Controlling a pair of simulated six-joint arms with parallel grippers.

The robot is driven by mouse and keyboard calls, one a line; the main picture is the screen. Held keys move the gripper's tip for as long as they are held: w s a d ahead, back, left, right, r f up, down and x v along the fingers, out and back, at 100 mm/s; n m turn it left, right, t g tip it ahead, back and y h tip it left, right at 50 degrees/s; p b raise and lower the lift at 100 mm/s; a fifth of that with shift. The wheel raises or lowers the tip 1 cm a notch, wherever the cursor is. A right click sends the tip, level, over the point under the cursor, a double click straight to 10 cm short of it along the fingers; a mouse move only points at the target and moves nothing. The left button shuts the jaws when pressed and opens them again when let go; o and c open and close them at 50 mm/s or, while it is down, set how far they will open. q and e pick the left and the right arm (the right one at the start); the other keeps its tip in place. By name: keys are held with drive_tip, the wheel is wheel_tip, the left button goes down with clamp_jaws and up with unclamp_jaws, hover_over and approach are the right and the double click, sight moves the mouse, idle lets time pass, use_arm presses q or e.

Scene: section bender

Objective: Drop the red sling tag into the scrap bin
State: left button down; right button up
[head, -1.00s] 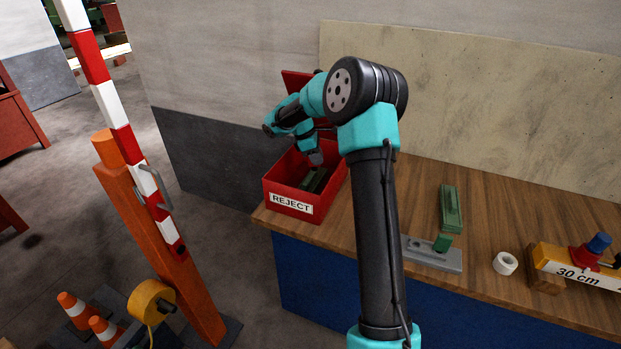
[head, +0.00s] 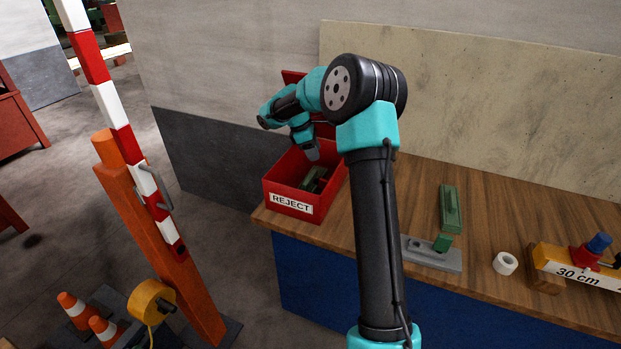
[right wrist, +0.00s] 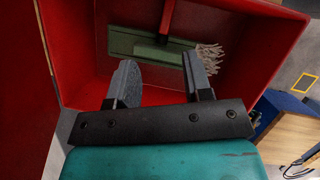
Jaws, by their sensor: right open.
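A red box marked REJECT (head: 291,204) stands at the left end of the wooden bench. My right gripper (head: 311,153) points down over its open top. The right wrist view shows the two fingers (right wrist: 160,75) spread apart with nothing between them. Inside the box lie a green bar (right wrist: 140,46) and a narrow red strip (right wrist: 169,16) that meets it. A pale frayed bundle (right wrist: 208,58) lies at the bar's right end. I cannot tell whether the red strip is the sling tag. My left gripper is not in view.
A green block (head: 451,208), a grey plate (head: 433,255), a white ring (head: 505,263) and a yellow block marked 30 cm (head: 570,267) are on the bench. A red-white barrier pole (head: 123,145) and an orange post (head: 165,240) stand left of it.

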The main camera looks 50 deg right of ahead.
drive_tip(key=v, duration=0.9)
idle(0.5)
